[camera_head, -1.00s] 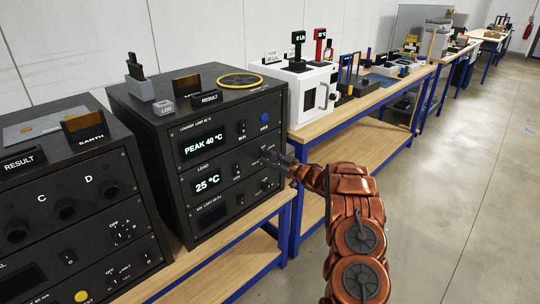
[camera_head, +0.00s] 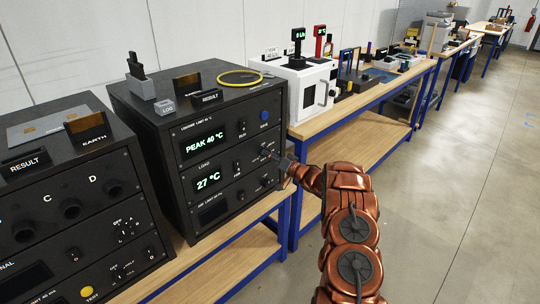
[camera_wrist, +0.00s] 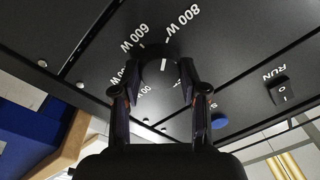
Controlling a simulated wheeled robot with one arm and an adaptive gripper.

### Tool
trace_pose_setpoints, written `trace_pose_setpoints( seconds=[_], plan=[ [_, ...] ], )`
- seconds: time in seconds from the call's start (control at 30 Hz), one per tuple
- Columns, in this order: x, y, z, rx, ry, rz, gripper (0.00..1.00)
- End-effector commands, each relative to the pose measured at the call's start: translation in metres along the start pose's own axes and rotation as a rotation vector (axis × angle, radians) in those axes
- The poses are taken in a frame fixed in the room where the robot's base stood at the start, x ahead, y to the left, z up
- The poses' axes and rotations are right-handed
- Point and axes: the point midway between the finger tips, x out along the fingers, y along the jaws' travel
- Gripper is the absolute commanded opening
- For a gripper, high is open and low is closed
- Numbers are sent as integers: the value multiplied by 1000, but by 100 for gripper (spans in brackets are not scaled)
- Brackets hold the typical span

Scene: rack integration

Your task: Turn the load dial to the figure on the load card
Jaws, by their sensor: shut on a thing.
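The load dial (camera_wrist: 156,74) is a round black knob with a white pointer line, on a black panel in the wrist view. My gripper (camera_wrist: 162,88) is shut on the dial, one finger on each side. In the head view my gripper (camera_head: 272,154) is at the right part of the black cabinet's front (camera_head: 218,160), largely hiding the dial. The LOAD display (camera_head: 208,181) reads 27 °C. I cannot make out a load card in either view.
The upper display (camera_head: 205,144) reads PEAK 40 °C. A blue button (camera_head: 264,115) and a RUN rocker switch (camera_wrist: 278,90) are near the dial. A yellow ring (camera_head: 240,78) lies on the cabinet. Another black cabinet (camera_head: 70,200) stands left; the right floor is clear.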

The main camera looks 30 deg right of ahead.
Motion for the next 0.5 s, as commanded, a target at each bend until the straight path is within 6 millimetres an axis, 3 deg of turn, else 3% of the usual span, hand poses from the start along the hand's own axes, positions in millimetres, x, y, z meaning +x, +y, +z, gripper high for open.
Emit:
trace_pose_setpoints(
  seconds=[0.5],
  plan=[
    [0, 0, 0, 175, 14, 3, 8]
  ],
)
